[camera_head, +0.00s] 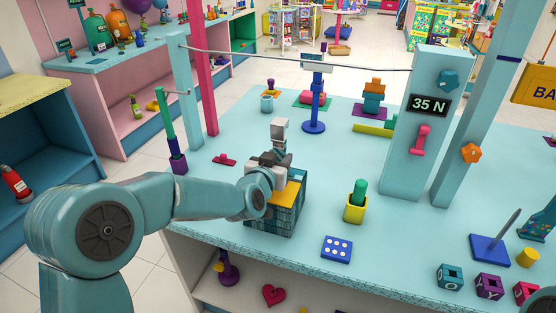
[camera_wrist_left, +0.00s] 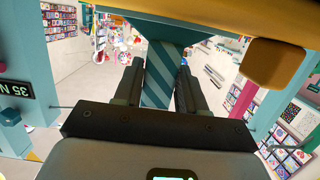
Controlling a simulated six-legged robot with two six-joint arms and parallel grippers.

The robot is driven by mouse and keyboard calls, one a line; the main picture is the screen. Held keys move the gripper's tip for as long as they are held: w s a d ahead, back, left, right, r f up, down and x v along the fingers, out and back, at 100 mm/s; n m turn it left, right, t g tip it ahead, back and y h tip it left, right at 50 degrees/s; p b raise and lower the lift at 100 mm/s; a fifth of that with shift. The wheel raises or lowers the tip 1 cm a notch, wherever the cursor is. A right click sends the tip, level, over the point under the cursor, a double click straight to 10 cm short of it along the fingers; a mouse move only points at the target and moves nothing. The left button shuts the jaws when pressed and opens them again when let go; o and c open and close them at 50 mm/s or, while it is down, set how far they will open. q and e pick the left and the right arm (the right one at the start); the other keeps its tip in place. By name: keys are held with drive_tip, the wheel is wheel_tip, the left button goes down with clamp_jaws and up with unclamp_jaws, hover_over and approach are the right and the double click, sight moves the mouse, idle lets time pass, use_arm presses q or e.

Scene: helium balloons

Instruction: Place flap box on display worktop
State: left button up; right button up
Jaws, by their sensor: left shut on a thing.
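The flap box (camera_head: 273,215) is a dark teal patterned box with an orange-yellow top. It appears upright at the front edge of the pale teal display worktop (camera_head: 330,205); I cannot tell whether its base touches. My left gripper (camera_head: 270,165) is at the top of the box, its fingers mostly hidden in the head view. In the left wrist view my left gripper (camera_wrist_left: 160,85) is shut on a teal striped part of the flap box (camera_wrist_left: 160,60), which lies between the two fingers.
To the right of the box are a yellow cup with a green cylinder (camera_head: 356,205) and a blue dotted tile (camera_head: 337,248). A small red piece (camera_head: 224,159) lies behind left. A "35 N" post (camera_head: 418,125) stands right. Letter cubes (camera_head: 450,277) sit at the front right.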

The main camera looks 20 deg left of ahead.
use_arm(q)
drive_tip(key=shift+s+a, duration=0.1)
drive_tip(key=shift+f+b, duration=0.15)
drive_tip(key=shift+b, duration=0.15)
drive_tip(key=o, duration=1.2)
drive_tip(key=shift+c, duration=0.2)
drive_tip(key=b+v, duration=0.1)
drive_tip(key=v, duration=1.1)
drive_tip(key=shift+r, duration=0.2)
